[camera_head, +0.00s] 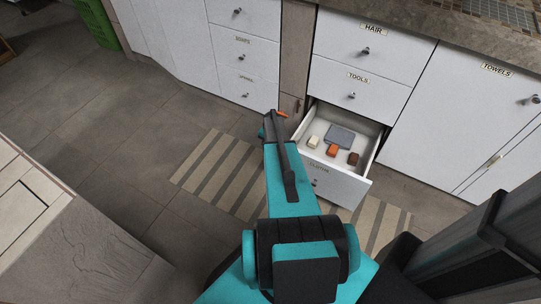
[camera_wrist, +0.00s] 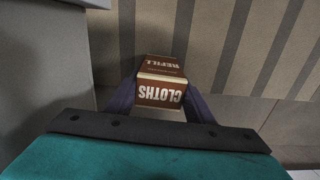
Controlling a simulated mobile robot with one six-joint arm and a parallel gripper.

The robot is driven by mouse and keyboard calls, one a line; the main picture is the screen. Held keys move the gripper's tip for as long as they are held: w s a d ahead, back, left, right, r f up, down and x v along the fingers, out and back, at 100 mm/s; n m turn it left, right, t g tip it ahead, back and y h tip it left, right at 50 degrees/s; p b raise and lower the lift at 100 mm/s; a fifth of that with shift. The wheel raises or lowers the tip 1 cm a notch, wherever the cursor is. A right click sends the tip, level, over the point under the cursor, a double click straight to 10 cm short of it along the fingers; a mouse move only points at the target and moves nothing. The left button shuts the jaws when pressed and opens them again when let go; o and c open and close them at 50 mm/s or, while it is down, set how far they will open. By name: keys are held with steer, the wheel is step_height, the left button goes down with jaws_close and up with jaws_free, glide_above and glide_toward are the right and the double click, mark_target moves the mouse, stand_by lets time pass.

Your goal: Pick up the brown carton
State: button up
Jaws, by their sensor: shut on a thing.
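Bare floor and the striped mat show beyond the carton. In the head view my gripper (camera_head: 272,122) is left of an open drawer, largely hidden by my arm. A small orange-brown piece shows at its end; I cannot tell its full shape there.
The open drawer (camera_head: 375,146), labelled "CLOTHS", holds a cream block (camera_head: 313,142), an orange block (camera_head: 332,150), a dark brown block (camera_head: 353,158) and a flat grey item (camera_head: 340,135). White cabinets (camera_head: 440,130) line the back. A striped mat (camera_head: 215,175) lies on open tiled floor.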

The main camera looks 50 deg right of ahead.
step_height(320, 180, up, 9)
steer(key=shift+f+p, duration=0.2)
steer(key=shift+p, duration=0.4)
stand_by(0.3)
